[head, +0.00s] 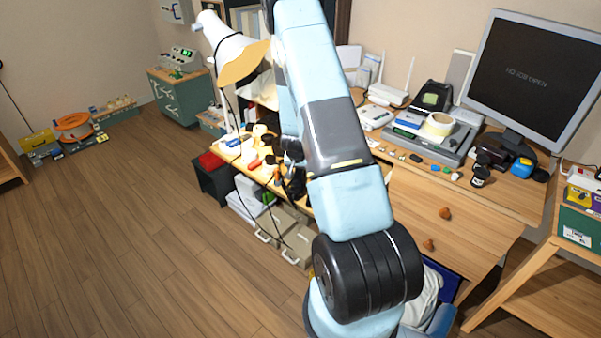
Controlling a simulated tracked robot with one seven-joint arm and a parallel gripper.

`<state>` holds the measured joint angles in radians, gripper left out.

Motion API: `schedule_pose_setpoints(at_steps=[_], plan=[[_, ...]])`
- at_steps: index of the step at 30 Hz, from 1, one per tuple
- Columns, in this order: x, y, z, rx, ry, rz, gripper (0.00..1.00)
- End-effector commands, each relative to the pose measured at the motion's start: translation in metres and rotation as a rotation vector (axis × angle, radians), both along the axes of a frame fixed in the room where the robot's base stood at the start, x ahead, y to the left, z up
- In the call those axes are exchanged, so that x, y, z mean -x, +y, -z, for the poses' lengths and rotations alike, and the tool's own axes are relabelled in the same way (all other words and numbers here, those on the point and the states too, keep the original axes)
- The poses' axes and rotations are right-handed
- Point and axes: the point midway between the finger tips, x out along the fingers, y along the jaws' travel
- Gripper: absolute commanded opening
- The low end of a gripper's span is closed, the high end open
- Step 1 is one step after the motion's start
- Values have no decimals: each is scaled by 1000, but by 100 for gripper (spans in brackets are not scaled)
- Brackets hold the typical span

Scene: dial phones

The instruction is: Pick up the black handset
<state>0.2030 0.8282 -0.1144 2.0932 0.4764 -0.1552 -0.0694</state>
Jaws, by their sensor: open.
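I cannot single out the black handset for certain. A dark, low object (505,150) on the desk below the monitor could be a phone, but its shape is too small to tell. A black device with a green face (432,97) stands farther back on the desk. My gripper (294,184) shows as dark parts mostly hidden behind my blue and grey arm, over the edge of the cluttered side bench. It is open, and no held object shows. My arm hides part of the desk and bench.
A monitor (536,75) stands at the back right of the wooden desk (455,215). Small coloured items line the desk. A lamp (240,58) leans over the bench. A shelf (560,240) stands right; open floor lies left.

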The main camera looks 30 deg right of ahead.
Motion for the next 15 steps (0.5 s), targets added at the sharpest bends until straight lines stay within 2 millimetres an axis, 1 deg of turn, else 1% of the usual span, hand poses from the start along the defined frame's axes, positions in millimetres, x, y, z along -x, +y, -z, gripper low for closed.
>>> schedule_pose_setpoints(at_steps=[2, 15], plan=[[0, 0, 0, 0, 0, 0, 62], [0, 0, 0, 0, 0, 0, 20]])
